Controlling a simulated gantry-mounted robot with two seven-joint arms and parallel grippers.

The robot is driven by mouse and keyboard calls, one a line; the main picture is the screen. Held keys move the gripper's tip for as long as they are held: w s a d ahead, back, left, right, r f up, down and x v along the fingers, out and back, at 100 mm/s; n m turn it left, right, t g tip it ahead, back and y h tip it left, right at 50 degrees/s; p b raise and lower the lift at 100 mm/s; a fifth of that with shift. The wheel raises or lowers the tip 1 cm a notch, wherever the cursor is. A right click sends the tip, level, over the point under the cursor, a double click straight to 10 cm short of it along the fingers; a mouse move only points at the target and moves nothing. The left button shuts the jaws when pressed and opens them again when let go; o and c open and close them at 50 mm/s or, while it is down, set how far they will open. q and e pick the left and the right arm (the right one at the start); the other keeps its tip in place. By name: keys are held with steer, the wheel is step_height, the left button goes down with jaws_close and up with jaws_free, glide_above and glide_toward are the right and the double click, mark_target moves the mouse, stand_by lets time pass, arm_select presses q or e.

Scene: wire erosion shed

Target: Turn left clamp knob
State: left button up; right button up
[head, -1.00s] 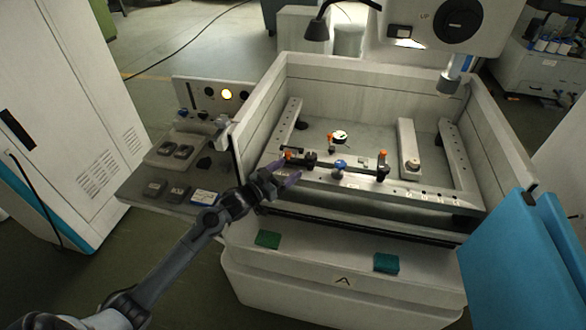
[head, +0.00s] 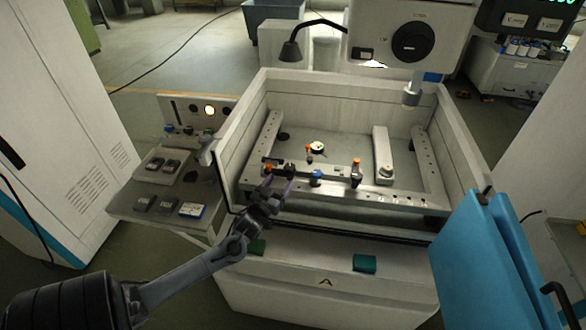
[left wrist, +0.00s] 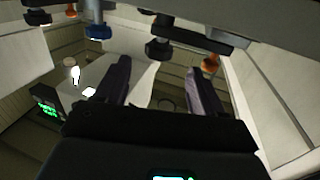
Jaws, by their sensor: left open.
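The left clamp is a dark bar with a black knob (head: 291,170) and an orange-topped post (head: 268,164), on the near rail (head: 400,194) of the machine tank. My left gripper (head: 278,184) is open and empty just in front of this clamp. In the left wrist view, the black knob (left wrist: 157,48) stands ahead of the gap between the two fingers (left wrist: 158,78), apart from them. The orange post (left wrist: 210,63) is beyond the right finger's tip. My right gripper is not in view.
A blue knob (head: 316,177) and the right clamp's orange-topped post (head: 356,163) stand further right on the rail. The tank's left wall (head: 229,165) rises beside my arm. A side shelf (head: 150,207) holds trays and small boxes.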

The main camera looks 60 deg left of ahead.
mark_target(287, 172)
arm_select(q)
steer(key=x, duration=0.8)
steer(key=shift+w, duration=0.1)
steer(key=shift+c, duration=0.5)
